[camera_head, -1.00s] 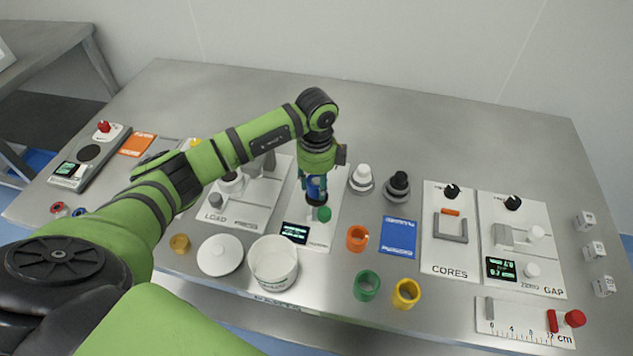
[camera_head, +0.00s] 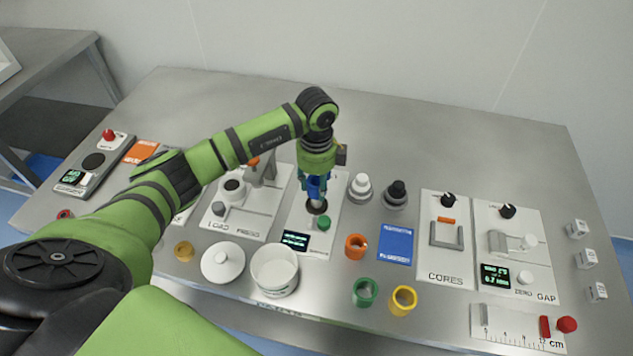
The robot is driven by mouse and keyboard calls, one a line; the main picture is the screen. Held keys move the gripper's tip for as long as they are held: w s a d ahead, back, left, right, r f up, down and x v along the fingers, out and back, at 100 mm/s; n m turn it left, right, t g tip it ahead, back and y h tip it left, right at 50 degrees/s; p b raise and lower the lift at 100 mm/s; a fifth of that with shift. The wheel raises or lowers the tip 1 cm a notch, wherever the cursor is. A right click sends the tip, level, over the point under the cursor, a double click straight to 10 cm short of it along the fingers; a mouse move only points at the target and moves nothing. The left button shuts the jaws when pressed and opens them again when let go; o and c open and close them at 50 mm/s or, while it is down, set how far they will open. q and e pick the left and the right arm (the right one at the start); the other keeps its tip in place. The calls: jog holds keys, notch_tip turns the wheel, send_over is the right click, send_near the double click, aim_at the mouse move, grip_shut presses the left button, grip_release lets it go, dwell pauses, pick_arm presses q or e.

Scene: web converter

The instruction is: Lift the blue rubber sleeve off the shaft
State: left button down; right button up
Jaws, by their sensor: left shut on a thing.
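The blue rubber sleeve (camera_head: 315,187) is between the fingers of my left gripper (camera_head: 315,186), which points down and is shut on it. The sleeve is just above a dark round base (camera_head: 316,206) on a white panel (camera_head: 301,215). A pale metal piece shows below the sleeve, probably the shaft; how much of it is still inside the sleeve I cannot tell. My right gripper is not in view.
A green knob (camera_head: 324,222) and a small display (camera_head: 295,240) are in front of the gripper. Orange (camera_head: 356,246), green (camera_head: 364,292) and yellow (camera_head: 403,300) rings stand to the right. A white bowl (camera_head: 274,270) is near the front edge. White and black knobs stand right of the gripper.

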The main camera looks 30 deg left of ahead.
pick_arm(q)
jog(key=shift+r+p, duration=1.2)
jog(key=shift+r, duration=0.35)
jog(key=shift+r+p, duration=1.5)
jog(key=shift+r, duration=0.35)
